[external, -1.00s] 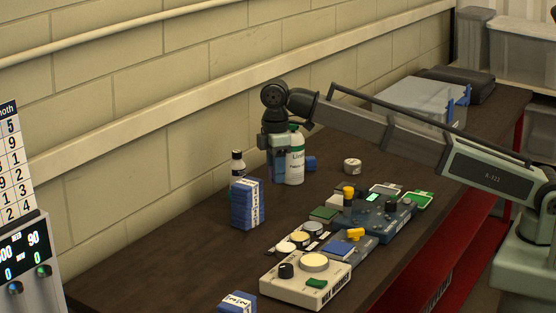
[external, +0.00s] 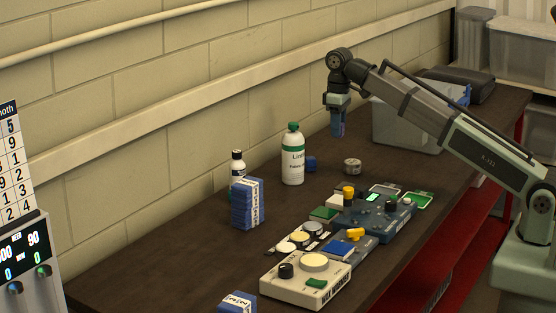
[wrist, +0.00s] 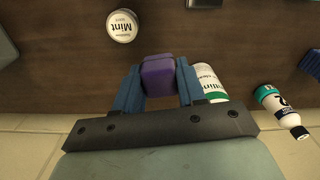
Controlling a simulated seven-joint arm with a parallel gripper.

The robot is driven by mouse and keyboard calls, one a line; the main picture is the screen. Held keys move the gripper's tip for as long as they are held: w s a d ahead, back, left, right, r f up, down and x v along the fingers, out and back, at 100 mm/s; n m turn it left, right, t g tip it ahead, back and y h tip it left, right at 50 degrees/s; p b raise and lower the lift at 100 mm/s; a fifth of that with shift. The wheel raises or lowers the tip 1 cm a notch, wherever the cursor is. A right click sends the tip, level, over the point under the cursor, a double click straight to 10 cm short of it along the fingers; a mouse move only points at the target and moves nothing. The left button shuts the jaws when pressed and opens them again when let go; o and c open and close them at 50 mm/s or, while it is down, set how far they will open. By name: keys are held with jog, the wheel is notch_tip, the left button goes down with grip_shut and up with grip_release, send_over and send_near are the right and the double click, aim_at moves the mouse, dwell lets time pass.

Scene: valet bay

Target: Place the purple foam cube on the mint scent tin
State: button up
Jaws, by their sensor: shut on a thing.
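My gripper (external: 338,122) is raised above the table, to the right of the white bottle and a little to the left of and above the mint tin as the external view shows it. In the wrist view, the purple foam cube (wrist: 158,77) sits between the blue fingers of my gripper (wrist: 158,84), which are shut on it. The cube cannot be made out clearly in the external view. The mint scent tin (external: 352,166) is small and round with a pale lid. It stands alone on the table, and its lid reading "Mint" (wrist: 122,26) is bare in the wrist view.
A white bottle (external: 293,160) with a green cap, a small blue block (external: 310,163), a dark-capped bottle (external: 237,166) and a blue stack (external: 247,203) stand nearby. Devices with knobs (external: 310,282) line the front. A grey bin (external: 400,128) stands behind.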

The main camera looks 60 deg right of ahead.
jog(key=m, duration=0.2)
send_over(353, 161)
jog(key=shift+a+f, duration=0.2)
jog(key=shift+f, duration=4.65)
jog(key=shift+f, duration=0.15)
jog(key=o, duration=1)
jog(key=shift+r, duration=3.9)
